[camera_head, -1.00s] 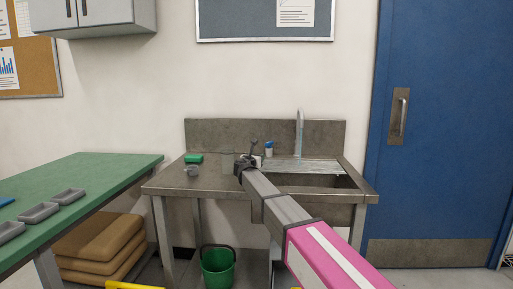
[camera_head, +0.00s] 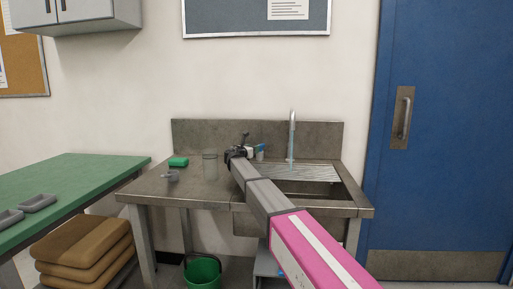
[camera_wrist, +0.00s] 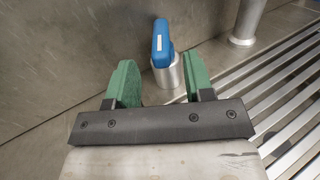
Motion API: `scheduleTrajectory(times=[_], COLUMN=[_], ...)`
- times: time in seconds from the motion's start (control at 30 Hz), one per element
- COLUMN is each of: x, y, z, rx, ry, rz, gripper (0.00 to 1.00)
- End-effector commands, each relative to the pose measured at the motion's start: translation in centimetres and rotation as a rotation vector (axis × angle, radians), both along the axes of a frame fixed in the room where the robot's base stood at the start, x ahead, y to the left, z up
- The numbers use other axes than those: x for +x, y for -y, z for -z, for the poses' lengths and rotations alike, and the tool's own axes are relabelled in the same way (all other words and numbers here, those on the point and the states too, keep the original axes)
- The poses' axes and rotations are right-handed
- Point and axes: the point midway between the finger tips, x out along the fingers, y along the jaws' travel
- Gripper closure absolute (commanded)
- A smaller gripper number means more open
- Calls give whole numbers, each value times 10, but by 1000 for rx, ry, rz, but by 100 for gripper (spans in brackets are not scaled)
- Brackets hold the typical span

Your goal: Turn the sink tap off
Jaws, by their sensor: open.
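The sink tap has a tall metal spout (camera_head: 292,136) standing behind the basin. Its blue lever (camera_head: 260,150) is a little left of the spout. In the wrist view the blue lever (camera_wrist: 161,42) stands upright on a short metal cylinder (camera_wrist: 167,73), with the spout's base (camera_wrist: 245,20) to its right. My gripper (camera_head: 241,153) is just left of the lever in the head view. In the wrist view my gripper (camera_wrist: 158,68) is open, its green fingers apart. The lever shows beyond the gap between them, and I see no clear contact.
The steel sink unit (camera_head: 190,190) holds a green sponge (camera_head: 178,162), a clear glass (camera_head: 210,165) and a small grey cup (camera_head: 172,176) left of my arm. A ribbed drainer (camera_wrist: 285,95) lies right of the lever. A green bucket (camera_head: 203,275) stands below.

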Motion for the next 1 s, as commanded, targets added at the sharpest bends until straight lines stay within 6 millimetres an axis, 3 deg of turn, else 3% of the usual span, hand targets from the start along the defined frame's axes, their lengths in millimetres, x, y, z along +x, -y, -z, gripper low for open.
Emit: scheduleTrajectory(times=[0.4,0.7,0.73,0.83,0.87,1.0], x=[51,54,54,54,54,54], y=[26,29,29,29,29,29], z=[0,0,0,0,0,0], rx=[0,0,0,0,0,0], ry=[-1,0,0,0,0,0], rz=[0,-1,-1,-1,-1,0], gripper=[52,52,55,88,92,92])
